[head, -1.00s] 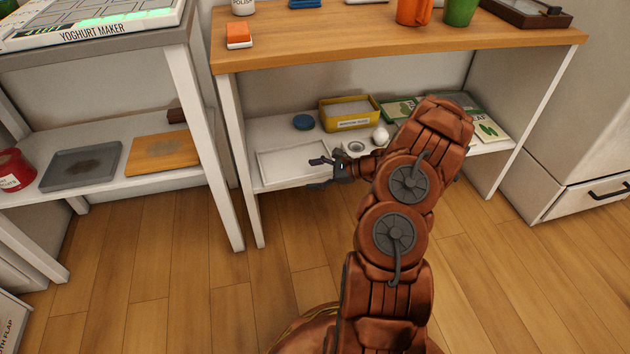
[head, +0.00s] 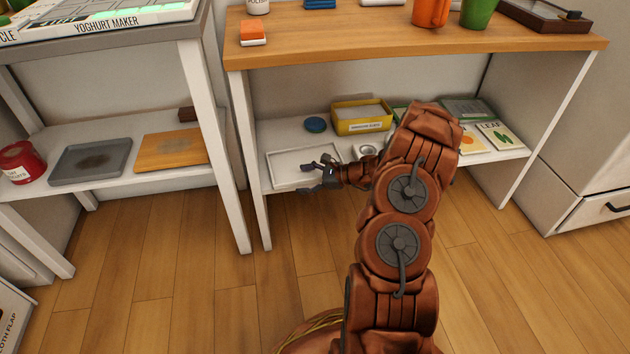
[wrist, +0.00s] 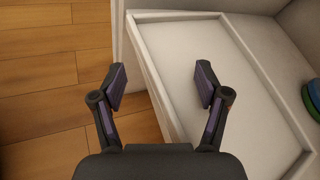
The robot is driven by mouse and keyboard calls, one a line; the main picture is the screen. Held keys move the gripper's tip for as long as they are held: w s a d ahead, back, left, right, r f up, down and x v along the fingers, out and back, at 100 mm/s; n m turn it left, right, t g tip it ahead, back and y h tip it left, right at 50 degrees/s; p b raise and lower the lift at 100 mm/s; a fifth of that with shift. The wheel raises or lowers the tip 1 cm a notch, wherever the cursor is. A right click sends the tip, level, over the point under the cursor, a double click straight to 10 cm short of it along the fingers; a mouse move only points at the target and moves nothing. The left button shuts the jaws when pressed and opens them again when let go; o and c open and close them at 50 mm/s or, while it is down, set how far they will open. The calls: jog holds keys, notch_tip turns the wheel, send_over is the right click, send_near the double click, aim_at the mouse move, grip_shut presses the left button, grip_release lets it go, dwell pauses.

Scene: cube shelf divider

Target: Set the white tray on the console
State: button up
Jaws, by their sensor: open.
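The white tray (head: 290,165) lies flat at the left of the lower shelf of the wood-topped unit. It is shallow, with a raised rim, and looks empty. In the wrist view the tray (wrist: 185,45) fills the middle and right. My gripper (head: 305,178) is open and empty at the tray's front right side; it also shows in the wrist view (wrist: 161,83). There the tray's long front rim passes between the fingers: the right finger is over the tray's inside, the left one outside it. I cannot tell which unit is the console.
A yellow box (head: 362,125), a blue round lid (head: 316,124) and booklets (head: 495,135) share the shelf. The wooden top (head: 400,40) holds an orange-and-white block (head: 253,32) and cups. The left unit's lower shelf holds a grey tray (head: 90,162), a wooden board (head: 172,149) and a red tin (head: 20,162).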

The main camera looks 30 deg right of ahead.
jog(key=shift+w+a+f, duration=0.2)
jog(key=shift+w+a, duration=0.1)
jog(key=shift+w, duration=0.05)
jog(key=shift+c, duration=0.5)
jog(key=c, duration=1.3)
grip_shut()
jog(key=shift+f, duration=0.1)
